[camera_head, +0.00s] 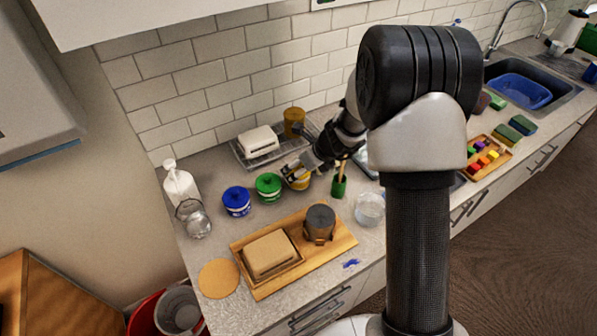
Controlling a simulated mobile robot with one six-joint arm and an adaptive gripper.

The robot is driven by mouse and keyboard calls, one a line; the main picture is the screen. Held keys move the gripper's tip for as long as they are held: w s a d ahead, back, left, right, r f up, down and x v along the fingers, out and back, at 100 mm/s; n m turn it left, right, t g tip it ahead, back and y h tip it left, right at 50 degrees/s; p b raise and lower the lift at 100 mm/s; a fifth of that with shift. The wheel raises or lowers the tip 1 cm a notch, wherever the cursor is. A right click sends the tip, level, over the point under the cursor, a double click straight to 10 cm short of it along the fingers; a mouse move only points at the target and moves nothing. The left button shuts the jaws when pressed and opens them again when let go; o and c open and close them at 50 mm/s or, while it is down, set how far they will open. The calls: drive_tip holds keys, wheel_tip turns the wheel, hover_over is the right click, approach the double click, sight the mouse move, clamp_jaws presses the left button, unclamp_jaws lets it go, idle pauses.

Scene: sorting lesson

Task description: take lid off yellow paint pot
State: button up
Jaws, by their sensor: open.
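The yellow paint pot (299,183) stands on the counter at the right end of a row of pots. My gripper (291,171) is at the top of this pot, coming in from the right, and is open. It covers much of the pot's lid, so I cannot tell whether the fingers touch it. A green pot (268,186) with a green lid and a blue pot (236,201) with a blue lid stand to its left.
A green cup with brushes (339,186) stands close right of the yellow pot. A wire rack (243,160) is behind. A wooden board (335,248) with a block and a dark pot is in front. A glass jar (370,209) stands right.

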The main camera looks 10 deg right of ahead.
drive_tip(key=shift+r, duration=0.1)
drive_tip(key=shift+c, duration=0.3)
drive_tip(key=c, duration=0.7)
drive_tip(key=shift+r, duration=0.1)
wheel_tip(320, 180, up, 20)
drive_tip(key=p, duration=1)
drive_tip(key=shift+p, duration=0.4)
